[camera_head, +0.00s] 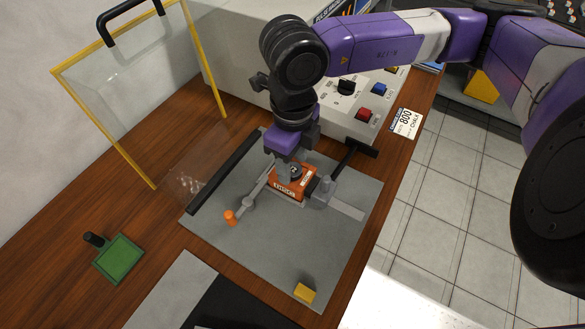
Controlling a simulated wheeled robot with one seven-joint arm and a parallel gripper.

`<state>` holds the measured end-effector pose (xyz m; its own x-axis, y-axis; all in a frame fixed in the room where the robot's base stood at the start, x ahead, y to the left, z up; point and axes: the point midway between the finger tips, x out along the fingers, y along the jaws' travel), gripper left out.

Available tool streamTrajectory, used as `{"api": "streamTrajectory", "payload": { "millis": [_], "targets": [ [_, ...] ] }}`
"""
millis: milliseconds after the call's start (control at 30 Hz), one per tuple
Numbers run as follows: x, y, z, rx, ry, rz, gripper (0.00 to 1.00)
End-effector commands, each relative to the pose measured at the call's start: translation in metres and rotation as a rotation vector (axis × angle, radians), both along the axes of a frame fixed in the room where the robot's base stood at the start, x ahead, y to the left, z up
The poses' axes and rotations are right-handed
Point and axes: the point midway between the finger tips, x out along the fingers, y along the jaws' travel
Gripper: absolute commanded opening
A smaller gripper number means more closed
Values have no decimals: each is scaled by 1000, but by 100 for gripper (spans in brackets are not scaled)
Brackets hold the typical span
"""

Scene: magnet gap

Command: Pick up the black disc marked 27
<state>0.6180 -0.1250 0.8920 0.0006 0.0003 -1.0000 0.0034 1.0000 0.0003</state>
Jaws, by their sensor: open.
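My gripper (292,168) points down over an orange block (289,188) with white labels, in the middle of a grey plate. The jaws are open, close above the block or at its top. A small dark round shape (296,171) shows at the top of the block, between or just behind the fingers. It may be the black disc, but no number 27 can be read and the gripper partly hides it. I cannot tell whether the fingers touch it.
A grey clamp (325,190) stands right of the block, and a lever with an orange knob (230,217) is at its left. A black bar (226,172) edges the plate (265,255).

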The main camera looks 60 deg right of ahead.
Motion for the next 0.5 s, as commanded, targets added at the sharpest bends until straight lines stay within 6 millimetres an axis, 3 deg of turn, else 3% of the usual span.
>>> {"api": "streamTrajectory", "payload": {
  "millis": [33, 267, 500],
  "targets": [
    [0, 0, 0, 0, 0, 0, 45],
    [0, 0, 0, 0, 0, 0, 0],
    [0, 0, 6, -1, 0, 0, 0]
  ]
}}
